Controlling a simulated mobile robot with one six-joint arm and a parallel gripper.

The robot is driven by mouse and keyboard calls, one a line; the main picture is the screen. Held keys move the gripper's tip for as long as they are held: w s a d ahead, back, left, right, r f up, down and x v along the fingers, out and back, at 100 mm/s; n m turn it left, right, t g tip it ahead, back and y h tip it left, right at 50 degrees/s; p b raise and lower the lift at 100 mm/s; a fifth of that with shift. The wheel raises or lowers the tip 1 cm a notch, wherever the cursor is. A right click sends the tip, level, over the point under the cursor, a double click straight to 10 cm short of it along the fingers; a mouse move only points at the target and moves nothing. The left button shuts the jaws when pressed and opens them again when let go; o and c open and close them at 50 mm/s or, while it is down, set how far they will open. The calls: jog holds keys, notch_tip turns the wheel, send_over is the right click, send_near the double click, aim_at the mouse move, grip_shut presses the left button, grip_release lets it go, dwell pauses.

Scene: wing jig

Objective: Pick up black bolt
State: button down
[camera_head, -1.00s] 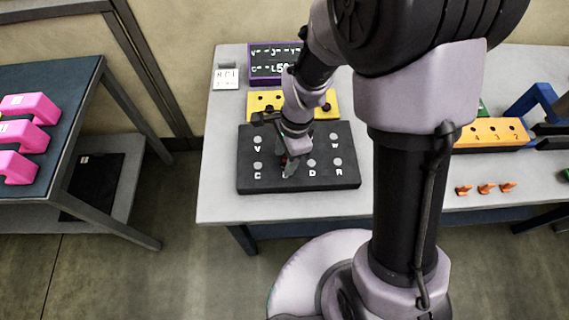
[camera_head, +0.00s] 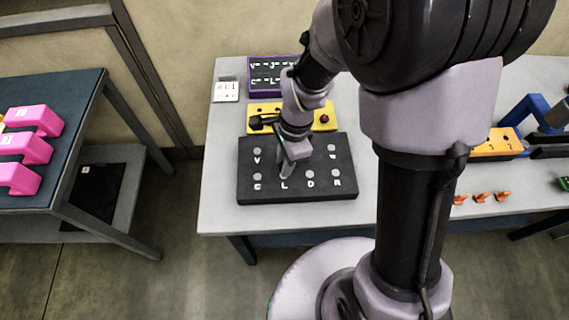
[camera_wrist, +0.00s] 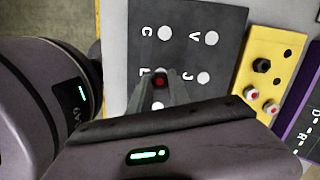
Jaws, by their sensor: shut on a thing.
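My gripper (camera_head: 286,174) points down at the front middle of the black lettered plate (camera_head: 262,195). In the wrist view its fingertips (camera_wrist: 160,82) are shut on a small dark piece with a red centre (camera_wrist: 158,80), at the plate's L position. The fingers hide its sides, and I cannot tell whether it still sits in the plate. A black hex-headed bolt (camera_wrist: 262,65) stands in the yellow block (camera_wrist: 275,45) beside the plate, apart from my gripper.
Orange pieces (camera_head: 482,198) lie on the table to the right. Pink brackets (camera_head: 30,148) rest on the left table.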

jog(key=s+d+r+b, duration=0.1)
jog(key=s+d+b, duration=0.2)
jog(key=s+b, duration=0.8)
jog(key=s, duration=0.4)
jog(key=shift+s+d+r, duration=0.2)
jog(key=shift+s+r, duration=0.1)
jog(key=shift+r, duration=0.1)
